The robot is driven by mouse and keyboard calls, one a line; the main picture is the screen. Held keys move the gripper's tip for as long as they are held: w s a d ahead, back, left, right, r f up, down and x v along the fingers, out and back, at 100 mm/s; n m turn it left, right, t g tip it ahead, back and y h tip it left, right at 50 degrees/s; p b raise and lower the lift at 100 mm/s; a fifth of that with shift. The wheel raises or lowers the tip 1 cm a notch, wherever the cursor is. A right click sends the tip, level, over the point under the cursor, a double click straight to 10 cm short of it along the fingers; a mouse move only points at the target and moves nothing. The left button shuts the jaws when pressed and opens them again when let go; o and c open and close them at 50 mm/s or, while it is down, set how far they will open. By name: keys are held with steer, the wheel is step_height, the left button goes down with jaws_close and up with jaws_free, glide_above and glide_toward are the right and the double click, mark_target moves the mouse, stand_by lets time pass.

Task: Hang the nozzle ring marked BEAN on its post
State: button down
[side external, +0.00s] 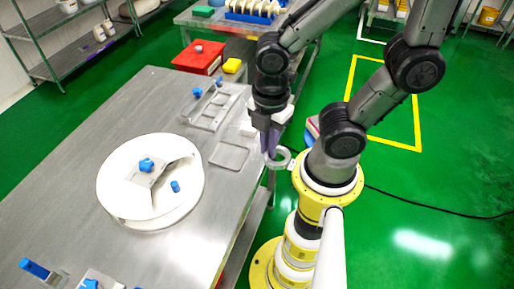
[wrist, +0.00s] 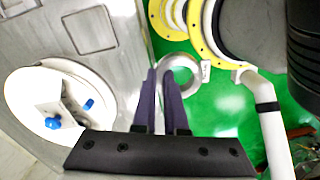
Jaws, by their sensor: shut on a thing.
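A pale nozzle ring (side external: 286,153) with a small light tag hangs at my gripper, just off the right edge of the steel table. In the wrist view the ring (wrist: 190,62) shows beside the fingertips, its tag on the right with dark marks too small to read. My gripper (side external: 270,153) points down with its purple fingers shut on the ring's near side. The fingers (wrist: 160,75) cover part of the ring in the wrist view. I cannot make out which fixture is the BEAN post.
The steel table (side external: 90,135) carries a round white machine part (side external: 115,190) with blue knobs, a metal bracket (side external: 208,112) and a flat square frame (side external: 229,156). Green floor lies below the ring.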

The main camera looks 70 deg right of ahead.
steer(key=w+a+r, duration=0.2)
steer(key=w+a, duration=0.1)
steer(key=w, duration=0.5)
steer(key=w+a+r, duration=0.2)
steer(key=w, duration=0.5)
steer(key=shift+n, duration=0.4)
steer(key=shift+w+a+f, duration=0.7)
steer(key=shift+w+f, duration=0.7)
steer(key=shift+f, duration=0.4)
steer(key=shift+w+a+f, duration=0.75)
steer(key=shift+w+f, duration=0.6)
steer(key=shift+f, duration=0.45)
steer(key=shift+w+a+f, duration=0.7)
steer(key=shift+w+f, duration=0.7)
steer(key=shift+f, duration=0.4)
steer(key=shift+f, duration=1.15)
steer(key=shift+f, duration=0.2)
steer(key=shift+f, duration=0.3)
